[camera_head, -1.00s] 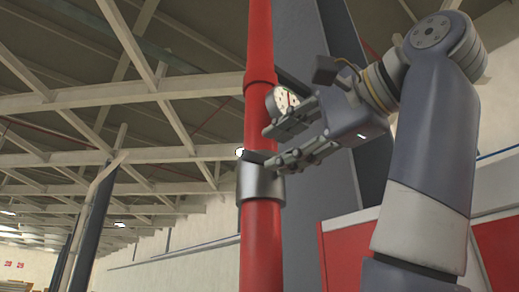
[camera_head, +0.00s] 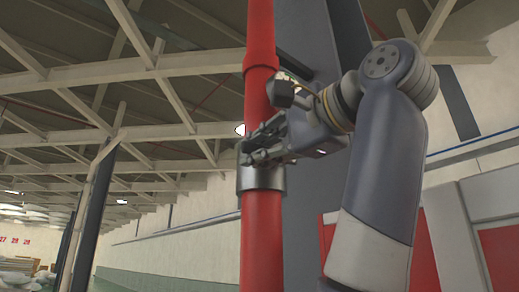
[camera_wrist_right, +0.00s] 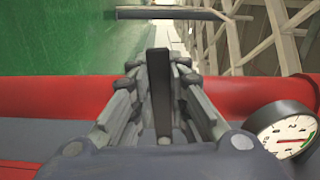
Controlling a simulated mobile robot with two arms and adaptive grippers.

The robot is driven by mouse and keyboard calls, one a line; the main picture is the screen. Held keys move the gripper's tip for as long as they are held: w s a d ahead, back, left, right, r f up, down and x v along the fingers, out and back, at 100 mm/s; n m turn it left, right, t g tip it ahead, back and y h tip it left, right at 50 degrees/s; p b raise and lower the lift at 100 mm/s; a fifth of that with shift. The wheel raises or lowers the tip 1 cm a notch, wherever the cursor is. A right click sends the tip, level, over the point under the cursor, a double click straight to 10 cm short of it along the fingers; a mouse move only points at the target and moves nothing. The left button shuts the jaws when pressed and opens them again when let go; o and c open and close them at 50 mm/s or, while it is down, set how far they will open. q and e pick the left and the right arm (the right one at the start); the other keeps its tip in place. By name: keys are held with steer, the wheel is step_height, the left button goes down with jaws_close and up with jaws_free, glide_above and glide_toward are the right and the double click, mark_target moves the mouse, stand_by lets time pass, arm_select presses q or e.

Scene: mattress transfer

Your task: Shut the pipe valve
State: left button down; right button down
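The red vertical pipe (camera_head: 261,235) stands in the middle of the head view, with a metallic valve collar (camera_head: 262,180) around it. My right gripper (camera_head: 258,147) is at the pipe just above this collar. In the right wrist view the dark valve lever (camera_wrist_right: 160,85) lies between the fingers of my right gripper (camera_wrist_right: 161,80), which close in on both its sides. The lever crosses the red pipe (camera_wrist_right: 55,97) at about a right angle there. In the head view the fingers hide most of the lever. My left gripper is not in view.
A dark column (camera_head: 310,60) stands behind the pipe. Red and grey panels (camera_head: 450,240) are at the right. The space left of the pipe looks open.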

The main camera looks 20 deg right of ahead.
steer(key=shift+r+m, duration=0.3)
steer(key=shift+m, duration=0.1)
steer(key=shift+r, duration=0.1)
steer(key=c, duration=1.8)
jaws_free()
steer(key=shift+o, duration=1.4)
steer(key=shift+w, duration=0.1)
